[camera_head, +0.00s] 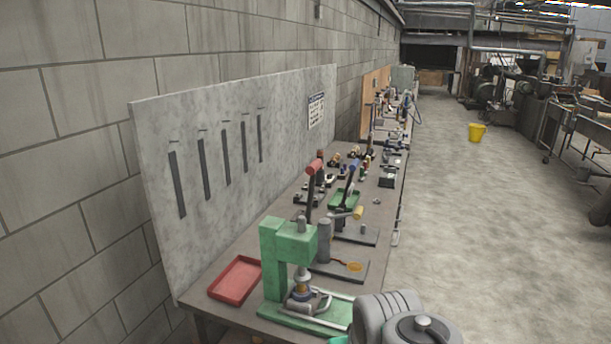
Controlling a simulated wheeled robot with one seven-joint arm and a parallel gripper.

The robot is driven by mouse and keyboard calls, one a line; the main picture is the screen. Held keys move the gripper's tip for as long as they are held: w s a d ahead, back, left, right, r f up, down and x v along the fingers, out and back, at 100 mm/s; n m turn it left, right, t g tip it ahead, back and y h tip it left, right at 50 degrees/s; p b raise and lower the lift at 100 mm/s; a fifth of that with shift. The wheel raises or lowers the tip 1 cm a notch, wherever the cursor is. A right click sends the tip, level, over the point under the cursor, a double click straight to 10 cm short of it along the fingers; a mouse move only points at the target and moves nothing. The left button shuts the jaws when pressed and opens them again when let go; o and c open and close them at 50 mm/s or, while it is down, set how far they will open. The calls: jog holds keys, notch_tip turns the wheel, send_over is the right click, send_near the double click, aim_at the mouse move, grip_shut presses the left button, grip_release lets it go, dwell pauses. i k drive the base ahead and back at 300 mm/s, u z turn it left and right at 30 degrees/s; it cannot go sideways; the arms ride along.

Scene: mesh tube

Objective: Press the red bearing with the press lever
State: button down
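A green press (272,262) stands upright at the near end of the bench. Under its head, on its base, sits a small stack of grey, bluish and brownish parts (302,288). I cannot make out a clearly red bearing in it. A dark lever with a red grip (314,167) rises just behind the press, nearly upright; the press head hides its lower end, so I cannot tell which device it joins. My arm shows at the bottom right, beside the press base. My gripper is not in view.
A red tray (236,279) lies left of the press. Behind it are a grey post device (324,243), a blue-handled lever (353,166), a yellow-tipped handle (358,213) and a green tray (345,200). A panel (220,160) borders the bench's left.

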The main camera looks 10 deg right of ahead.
aim_at(311, 170)
jog(key=k, duration=0.45)
jog(key=z, duration=1.4)
jog(key=i, duration=2.7)
jog(key=u, duration=4.35)
